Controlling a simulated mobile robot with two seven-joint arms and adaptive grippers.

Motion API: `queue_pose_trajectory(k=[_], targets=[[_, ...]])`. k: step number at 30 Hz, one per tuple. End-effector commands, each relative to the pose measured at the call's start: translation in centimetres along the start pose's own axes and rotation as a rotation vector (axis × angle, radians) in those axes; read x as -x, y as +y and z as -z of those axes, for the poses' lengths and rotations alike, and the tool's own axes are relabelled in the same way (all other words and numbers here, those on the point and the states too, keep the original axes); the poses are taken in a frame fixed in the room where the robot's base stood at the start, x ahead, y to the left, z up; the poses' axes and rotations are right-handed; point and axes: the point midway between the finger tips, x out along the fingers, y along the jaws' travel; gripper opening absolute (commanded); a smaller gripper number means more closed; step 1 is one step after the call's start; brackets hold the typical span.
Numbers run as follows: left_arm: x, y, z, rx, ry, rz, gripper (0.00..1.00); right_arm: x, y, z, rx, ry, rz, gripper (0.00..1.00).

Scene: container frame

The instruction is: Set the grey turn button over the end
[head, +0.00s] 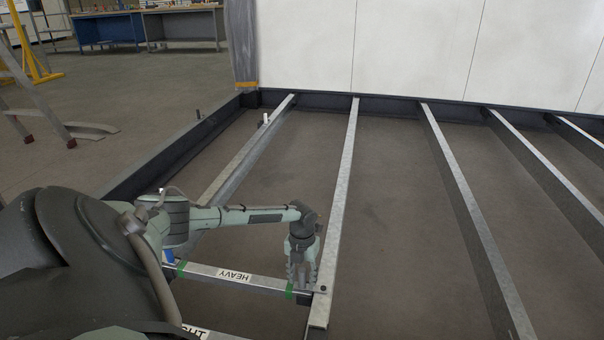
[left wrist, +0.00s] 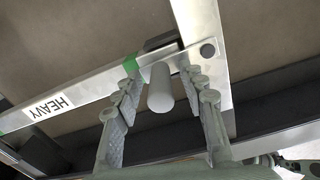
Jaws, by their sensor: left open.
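In the left wrist view the grey turn button shows as a rounded grey peg (left wrist: 160,90), with a pale plate behind it near a dark round bolt (left wrist: 207,50). My left gripper (left wrist: 163,82) is open, one finger on each side of the peg; I cannot tell whether either touches it. In the head view the left gripper (head: 301,270) points down at the right end of the bar labelled HEAVY (head: 233,275), and hides the button. That bar end, with green tape (head: 289,291), meets a metal joist (head: 335,230). My right gripper is not in view.
Several parallel metal joists (head: 460,190) run away to a dark frame beam (head: 390,107) below a white wall (head: 420,50). Open floor (head: 390,200) lies between them. A second labelled bar (head: 196,331) shows at the bottom. Workbenches (head: 180,25) stand far back.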

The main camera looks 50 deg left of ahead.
Motion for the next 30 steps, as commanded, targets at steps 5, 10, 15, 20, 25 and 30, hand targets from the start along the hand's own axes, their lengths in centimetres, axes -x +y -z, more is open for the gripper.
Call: queue_pose_trajectory(k=[5, 10, 15, 20, 25, 30], targets=[[0.6, 0.0, 0.0, 0.000, 0.000, 0.000, 0.41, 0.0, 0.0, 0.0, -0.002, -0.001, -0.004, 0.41], [3.4, 0.0, -0.1, -0.003, -0.002, 0.000, 0.41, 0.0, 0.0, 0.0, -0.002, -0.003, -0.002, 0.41], [7.1, 0.0, 0.0, -0.002, -0.002, -0.001, 0.41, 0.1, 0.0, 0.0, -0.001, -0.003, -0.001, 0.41], [10.0, 0.1, 0.0, -0.002, -0.002, -0.001, 0.41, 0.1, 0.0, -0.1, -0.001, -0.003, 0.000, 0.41], [11.7, 0.0, -0.1, 0.000, -0.001, 0.000, 0.41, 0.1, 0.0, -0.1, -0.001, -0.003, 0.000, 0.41], [12.1, 0.0, 0.0, 0.001, 0.000, 0.000, 0.41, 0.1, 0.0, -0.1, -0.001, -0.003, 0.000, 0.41]])
